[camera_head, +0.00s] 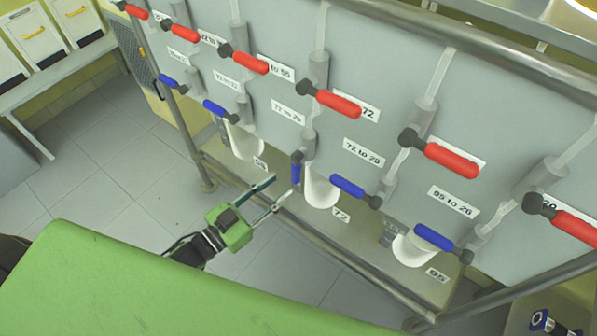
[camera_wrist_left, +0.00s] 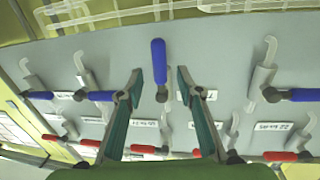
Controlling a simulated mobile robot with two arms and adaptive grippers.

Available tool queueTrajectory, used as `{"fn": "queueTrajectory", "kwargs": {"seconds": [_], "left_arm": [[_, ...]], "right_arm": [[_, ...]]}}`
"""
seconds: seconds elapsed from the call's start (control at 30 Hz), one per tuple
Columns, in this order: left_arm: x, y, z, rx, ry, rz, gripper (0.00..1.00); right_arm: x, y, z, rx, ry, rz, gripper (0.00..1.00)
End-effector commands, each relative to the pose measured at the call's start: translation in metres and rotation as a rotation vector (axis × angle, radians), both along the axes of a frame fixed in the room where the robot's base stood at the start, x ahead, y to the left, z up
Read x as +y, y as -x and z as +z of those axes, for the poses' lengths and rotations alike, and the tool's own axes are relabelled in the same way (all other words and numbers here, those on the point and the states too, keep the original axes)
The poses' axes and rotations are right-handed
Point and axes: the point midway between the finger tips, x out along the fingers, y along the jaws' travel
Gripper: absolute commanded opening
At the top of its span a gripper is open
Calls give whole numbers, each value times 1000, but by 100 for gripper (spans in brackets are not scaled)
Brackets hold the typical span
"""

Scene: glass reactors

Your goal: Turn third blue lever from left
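The third blue lever from the left (camera_head: 296,172) hangs vertically from its dark pivot, while the other blue levers lie slanted sideways along the panel. My left gripper (camera_head: 282,185) is open near its lower end. In the left wrist view the same blue lever (camera_wrist_left: 158,62) stands upright in the picture, in the gap between the two fingertips of my left gripper (camera_wrist_left: 160,78). The fingers look apart from it on both sides; I cannot tell the exact depth. My right gripper is not in view.
Blue levers (camera_head: 214,108) and (camera_head: 347,186) flank it on the panel, with a row of red levers (camera_head: 338,104) above. White funnels (camera_head: 322,190) hang close by. A metal rail (camera_head: 340,265) runs below. A green surface (camera_head: 150,290) fills the lower left.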

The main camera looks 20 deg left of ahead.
Motion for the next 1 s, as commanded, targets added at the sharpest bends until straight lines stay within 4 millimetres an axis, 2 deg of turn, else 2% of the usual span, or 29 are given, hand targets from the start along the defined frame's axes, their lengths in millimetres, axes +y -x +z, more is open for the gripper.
{"fn": "queueTrajectory", "kwargs": {"seconds": [0.1,0.3,0.5,0.77,0.8,0.9,0.93,1.0], "left_arm": [[-13,-24,3,-4,2,1,34],[-29,-52,1,-2,0,1,34],[-36,-64,0,1,0,0,34],[-36,-65,-1,2,-1,0,34],[-36,-65,-1,2,-1,0,31],[-36,-65,-1,2,-1,0,5],[-36,-65,-1,2,-1,0,0],[-36,-65,-1,1,0,0,0]], "right_arm": [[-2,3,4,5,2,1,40],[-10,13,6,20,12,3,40],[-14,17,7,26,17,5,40],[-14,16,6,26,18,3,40],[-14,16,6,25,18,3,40],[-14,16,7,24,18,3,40],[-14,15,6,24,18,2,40],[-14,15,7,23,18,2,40]]}}
